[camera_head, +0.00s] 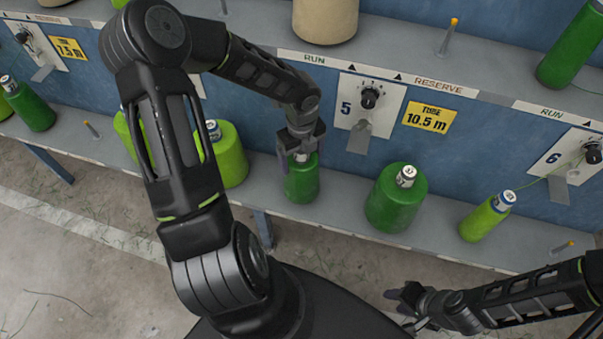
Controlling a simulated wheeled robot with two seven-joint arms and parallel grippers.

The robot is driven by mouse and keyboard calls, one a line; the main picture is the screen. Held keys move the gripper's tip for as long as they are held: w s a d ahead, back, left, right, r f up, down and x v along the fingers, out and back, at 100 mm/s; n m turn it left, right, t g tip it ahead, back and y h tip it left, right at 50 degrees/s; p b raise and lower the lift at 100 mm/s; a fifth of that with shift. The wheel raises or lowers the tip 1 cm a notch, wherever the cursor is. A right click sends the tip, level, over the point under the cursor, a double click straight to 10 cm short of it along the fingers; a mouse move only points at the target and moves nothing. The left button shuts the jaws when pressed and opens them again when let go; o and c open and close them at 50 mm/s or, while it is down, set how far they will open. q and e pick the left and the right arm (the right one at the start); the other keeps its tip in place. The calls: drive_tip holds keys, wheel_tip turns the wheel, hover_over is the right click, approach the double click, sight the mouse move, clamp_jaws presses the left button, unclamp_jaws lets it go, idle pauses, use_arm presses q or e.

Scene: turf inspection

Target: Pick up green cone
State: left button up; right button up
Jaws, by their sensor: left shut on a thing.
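A dark green cone (301,184) stands upright on the lower shelf, below the panel marked 5. My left gripper (299,153) points down and is shut on the top of this cone. The cone's base seems to be at shelf level; I cannot tell whether it touches. Another dark green cone (395,200) stands to its right, apart from it. My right gripper (398,300) is low at the right, over the floor in front of the shelf, away from the cones. Its fingers are too small and dark to tell whether they are open.
A light green cone (231,160) stands just left of the held cone, partly behind my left arm. The upper shelf (400,62) overhangs behind, with a beige cone (325,18). A metal plate (359,138) hangs below the knob.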

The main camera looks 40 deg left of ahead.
use_arm(q)
drive_tip(key=c, duration=1)
drive_tip(key=shift+c, duration=0.2)
drive_tip(key=shift+r, duration=0.1)
wheel_tip(320, 180, up, 10)
drive_tip(key=p, duration=0.2)
drive_tip(key=shift+p, duration=0.4)
